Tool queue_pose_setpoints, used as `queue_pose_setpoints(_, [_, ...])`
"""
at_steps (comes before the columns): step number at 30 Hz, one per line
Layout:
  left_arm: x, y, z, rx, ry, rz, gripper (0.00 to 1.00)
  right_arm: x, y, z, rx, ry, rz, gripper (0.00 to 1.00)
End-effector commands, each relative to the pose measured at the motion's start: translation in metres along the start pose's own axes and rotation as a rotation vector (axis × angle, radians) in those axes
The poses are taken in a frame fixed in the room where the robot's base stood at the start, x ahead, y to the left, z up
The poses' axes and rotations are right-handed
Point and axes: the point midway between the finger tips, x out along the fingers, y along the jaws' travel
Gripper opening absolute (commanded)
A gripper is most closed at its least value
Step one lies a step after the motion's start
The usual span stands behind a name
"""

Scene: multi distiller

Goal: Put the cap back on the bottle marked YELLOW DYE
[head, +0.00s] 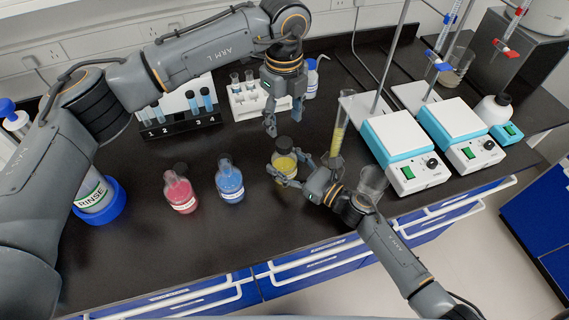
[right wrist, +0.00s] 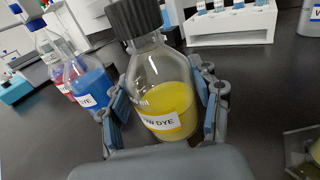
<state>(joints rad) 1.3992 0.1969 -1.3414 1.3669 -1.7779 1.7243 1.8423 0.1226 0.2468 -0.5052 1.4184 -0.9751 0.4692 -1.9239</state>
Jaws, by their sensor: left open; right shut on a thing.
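The YELLOW DYE bottle (head: 284,165) stands upright on the dark bench, with yellow liquid and a label that shows in the right wrist view (right wrist: 168,122). A black ribbed cap (head: 284,143) sits on its mouth, also seen in the right wrist view (right wrist: 133,17). I cannot tell how tight it is. My right gripper (head: 285,172) is shut around the bottle's body, one finger on each side. My left gripper (head: 285,124) is open, pointing down just above the cap and apart from it.
A red bottle (head: 180,192) and a blue bottle (head: 230,185) stand to the left. Test tube racks (head: 178,125) are behind. A cylinder with yellow liquid (head: 337,140) and a glass beaker (head: 373,182) are near my right arm. Hotplate stirrers (head: 405,150) stand to the right.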

Motion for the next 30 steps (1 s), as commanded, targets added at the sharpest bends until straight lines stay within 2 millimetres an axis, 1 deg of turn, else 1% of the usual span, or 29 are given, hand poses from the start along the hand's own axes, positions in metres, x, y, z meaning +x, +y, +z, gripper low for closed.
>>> queue_pose_setpoints(9, [0.048, 0.001, 0.0, -0.001, 0.002, 0.003, 0.55, -0.001, 0.0, -0.002, 0.001, 0.003, 0.0, 0.0])
queue_pose_setpoints(12, [0.061, 0.001, 0.0, 0.0, 0.001, 0.003, 0.55, -0.001, 0.0, -0.001, 0.001, 0.003, 0.0, 0.0])
queue_pose_setpoints(15, [0.07, 0.001, 0.0, 0.0, 0.001, 0.002, 0.55, -0.001, 0.0, -0.002, 0.001, 0.003, 0.0, 0.0])
queue_pose_setpoints(19, [0.075, 0.001, 0.0, 0.0, 0.001, 0.002, 0.55, -0.001, 0.0, -0.002, 0.001, 0.003, 0.0, 0.0])
queue_pose_setpoints(27, [0.076, 0.001, 0.0, 0.0, 0.0, 0.001, 0.55, -0.001, 0.0, -0.002, 0.001, 0.003, 0.0, 0.0])
queue_pose_setpoints(29, [0.076, 0.001, 0.0, 0.0, 0.0, 0.001, 0.42, -0.001, 0.0, -0.002, 0.001, 0.003, 0.0, 0.0])
queue_pose_setpoints(30, [0.076, 0.001, 0.0, 0.0, 0.0, 0.001, 0.34, -0.001, 0.0, -0.002, 0.001, 0.003, 0.0, 0.0])
